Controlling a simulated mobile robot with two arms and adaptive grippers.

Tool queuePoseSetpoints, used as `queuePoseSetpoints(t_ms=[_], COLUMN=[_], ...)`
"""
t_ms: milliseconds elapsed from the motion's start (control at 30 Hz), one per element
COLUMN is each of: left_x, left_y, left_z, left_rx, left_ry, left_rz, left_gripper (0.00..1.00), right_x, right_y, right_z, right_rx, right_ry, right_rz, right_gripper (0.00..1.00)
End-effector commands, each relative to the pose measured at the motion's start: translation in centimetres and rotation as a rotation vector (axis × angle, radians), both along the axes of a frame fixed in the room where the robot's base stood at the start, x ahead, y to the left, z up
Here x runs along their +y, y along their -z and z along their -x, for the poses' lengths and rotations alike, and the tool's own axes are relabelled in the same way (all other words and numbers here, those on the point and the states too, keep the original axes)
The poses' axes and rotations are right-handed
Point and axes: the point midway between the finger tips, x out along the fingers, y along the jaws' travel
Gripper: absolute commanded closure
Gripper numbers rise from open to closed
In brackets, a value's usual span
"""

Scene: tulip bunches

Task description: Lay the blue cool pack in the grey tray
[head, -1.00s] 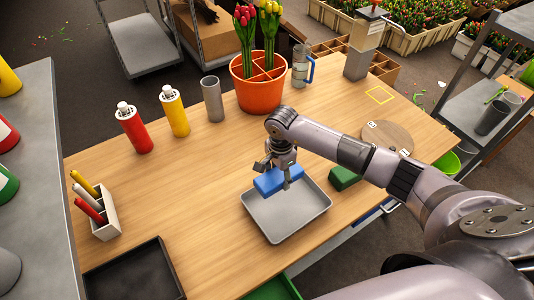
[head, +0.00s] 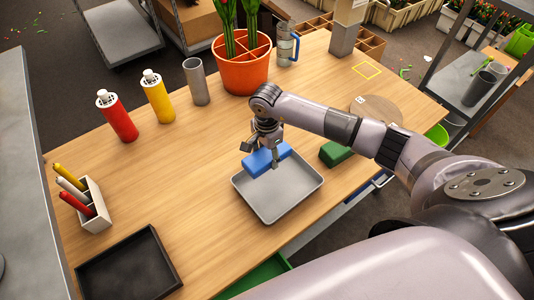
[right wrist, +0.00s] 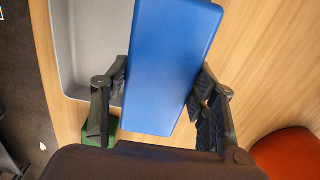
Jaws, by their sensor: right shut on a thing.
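The blue cool pack (head: 266,159) is a flat blue block. My right gripper (head: 265,150) is shut on it and holds it over the far left part of the grey tray (head: 283,200). In the right wrist view the cool pack (right wrist: 170,65) sits between the two fingers of my right gripper (right wrist: 160,100), with part of the grey tray (right wrist: 80,50) behind it to the left. I cannot tell whether the pack touches the tray. My left gripper is out of view.
A green block (head: 335,152) lies right of the tray. A black tray (head: 130,266) is at the front left, near a pen holder (head: 92,208). An orange pot (head: 241,66), grey cup (head: 196,80), and yellow (head: 157,97) and red (head: 117,117) bottles stand farther back.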

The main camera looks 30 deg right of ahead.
Motion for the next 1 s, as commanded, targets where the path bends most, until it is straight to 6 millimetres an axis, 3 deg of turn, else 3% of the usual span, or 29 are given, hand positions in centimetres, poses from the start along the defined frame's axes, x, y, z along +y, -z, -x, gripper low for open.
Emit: queuePoseSetpoints(t_ms=[500, 933, 967, 1000], left_x=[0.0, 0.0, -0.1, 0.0], left_y=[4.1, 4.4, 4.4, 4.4], left_z=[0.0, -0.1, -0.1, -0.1], left_rx=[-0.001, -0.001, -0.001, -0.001], left_ry=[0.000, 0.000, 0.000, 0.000], left_rz=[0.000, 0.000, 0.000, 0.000], left_gripper=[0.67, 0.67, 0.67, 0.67], right_x=[0.0, 0.0, 0.0, 0.0], right_y=[4.3, 4.7, 4.7, 4.7], right_z=[-0.1, 0.0, 0.0, 0.0], right_rx=[-0.001, -0.001, -0.001, -0.001], right_ry=[0.002, 0.001, 0.001, 0.001], right_rz=[0.001, 0.000, 0.000, 0.000], right_gripper=[0.85, 0.85, 0.45, 0.42])
